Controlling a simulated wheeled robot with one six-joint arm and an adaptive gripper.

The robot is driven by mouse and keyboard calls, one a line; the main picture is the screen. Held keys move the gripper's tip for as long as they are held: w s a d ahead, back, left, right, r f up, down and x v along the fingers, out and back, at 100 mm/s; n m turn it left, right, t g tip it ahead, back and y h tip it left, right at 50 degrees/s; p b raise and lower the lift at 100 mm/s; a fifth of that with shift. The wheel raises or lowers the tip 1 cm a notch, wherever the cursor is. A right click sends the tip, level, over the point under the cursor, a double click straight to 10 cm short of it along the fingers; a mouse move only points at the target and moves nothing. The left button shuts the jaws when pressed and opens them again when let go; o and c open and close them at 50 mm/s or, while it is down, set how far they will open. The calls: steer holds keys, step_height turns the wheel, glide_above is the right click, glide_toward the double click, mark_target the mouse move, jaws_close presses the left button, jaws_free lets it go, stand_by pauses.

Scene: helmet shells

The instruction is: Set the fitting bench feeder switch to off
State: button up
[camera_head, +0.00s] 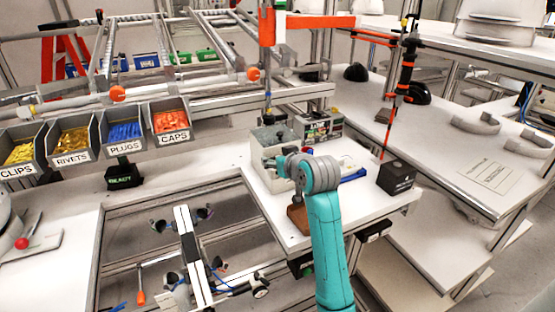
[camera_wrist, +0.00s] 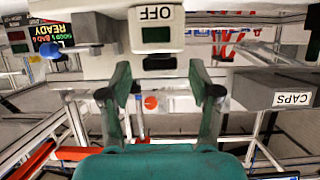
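A pale switch housing (camera_wrist: 172,30) with an OFF label and a dark green window shows at the top middle of the wrist view. I cannot tell the position of its switch lever. My gripper (camera_wrist: 159,72) is open, with its two dark green fingers apart and nothing between them. The housing lies ahead of the fingertips, roughly centred on the gap; contact is not visible. In the head view my teal arm reaches over the bench (camera_head: 272,212) beside a pale box-shaped unit (camera_head: 268,140). My fingers and the switch cannot be made out there.
A bin labelled CAPS (camera_wrist: 275,88) is at the right of the wrist view; the same bin (camera_head: 170,122) stands in a row of labelled bins in the head view. A black cube (camera_head: 397,177) sits at the bench's right end. A small display (camera_wrist: 62,38) is at left.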

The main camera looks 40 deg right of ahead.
steer(key=v, duration=1.2)
steer(key=shift+s+f, duration=0.1)
stand_by(0.4)
